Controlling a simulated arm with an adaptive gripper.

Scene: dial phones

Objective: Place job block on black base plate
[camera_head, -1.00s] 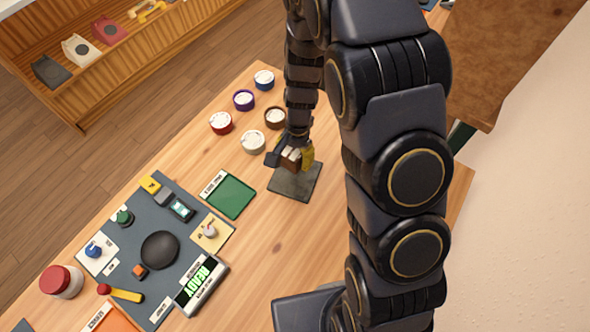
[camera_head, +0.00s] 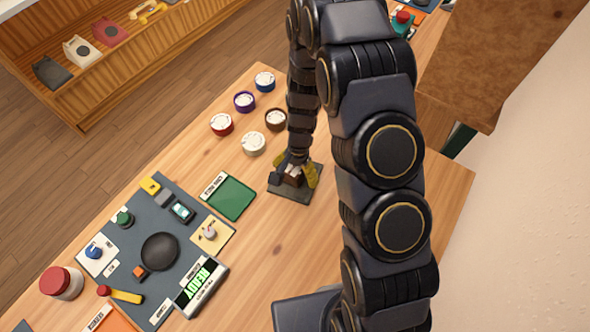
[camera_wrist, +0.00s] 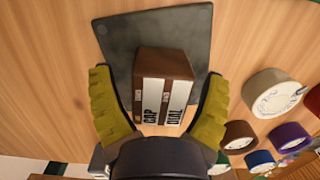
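The job block (camera_wrist: 167,63) is brown with white labels reading "CAP" and "DIAL". In the wrist view it is over the dark base plate (camera_wrist: 130,40), towards the plate's near part. In the head view the block (camera_head: 292,180) appears to rest on the plate (camera_head: 283,194), mostly under my gripper (camera_head: 292,173). My gripper (camera_wrist: 158,78) is open. Its yellow fingers stand on either side of the block, with a visible gap on each side. The block's underside is hidden, so I cannot see the contact itself.
Several round tubs, including a white one (camera_head: 254,143) and a brown one (camera_head: 275,119), stand just beyond the plate. A green tray (camera_head: 230,198) lies to its left. A grey mat (camera_head: 185,250) with parts and a "READY" display (camera_head: 201,287) is further left. The wood in front is clear.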

